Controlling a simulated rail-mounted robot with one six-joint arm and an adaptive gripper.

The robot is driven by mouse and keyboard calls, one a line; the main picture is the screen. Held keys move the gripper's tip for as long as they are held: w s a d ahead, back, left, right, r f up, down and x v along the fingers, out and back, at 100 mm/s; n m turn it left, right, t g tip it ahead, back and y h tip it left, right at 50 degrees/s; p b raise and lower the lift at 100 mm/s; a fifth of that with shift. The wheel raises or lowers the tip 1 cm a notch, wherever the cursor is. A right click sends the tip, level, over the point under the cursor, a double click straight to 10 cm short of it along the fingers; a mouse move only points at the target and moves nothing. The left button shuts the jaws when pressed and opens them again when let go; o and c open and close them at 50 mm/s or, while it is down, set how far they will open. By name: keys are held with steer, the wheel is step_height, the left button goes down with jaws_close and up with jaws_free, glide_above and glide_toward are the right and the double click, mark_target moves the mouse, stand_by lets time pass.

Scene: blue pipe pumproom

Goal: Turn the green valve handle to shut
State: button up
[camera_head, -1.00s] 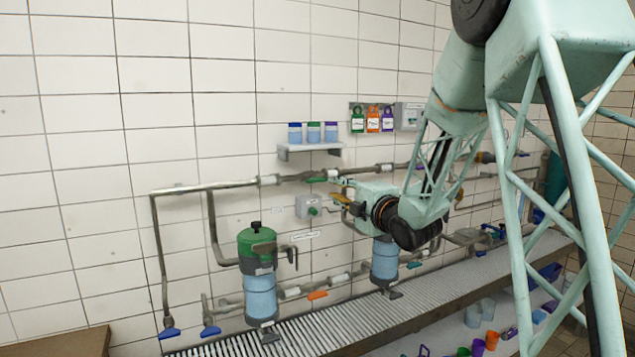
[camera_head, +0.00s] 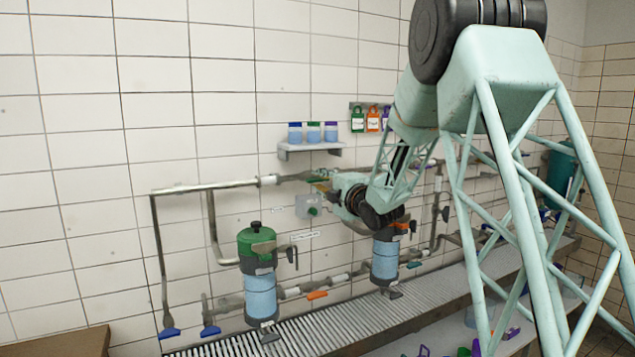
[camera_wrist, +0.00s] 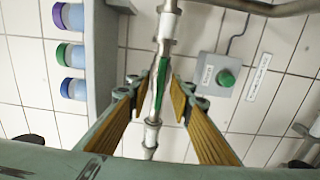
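The green valve handle (camera_wrist: 162,68) is a thin green lever, lying roughly in line with the pipe that runs up the wrist view. My gripper (camera_wrist: 162,85) is open, with its yellow-padded fingers on either side of the handle and pipe. I see gaps between pads and handle; contact at the tips is unclear. In the head view, my gripper (camera_head: 322,184) is at the upper pipe, just right of a white collar, and mostly covers the handle.
A grey box with a green button (camera_wrist: 226,78) sits close beside my right finger. A shelf (camera_wrist: 101,40) with several lidded jars is on the left. Tagged padlocks (camera_head: 372,119) hang above; a green-topped canister (camera_head: 258,255) stands below left.

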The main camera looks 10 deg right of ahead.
steer(key=shift+x, duration=0.8)
jaws_close()
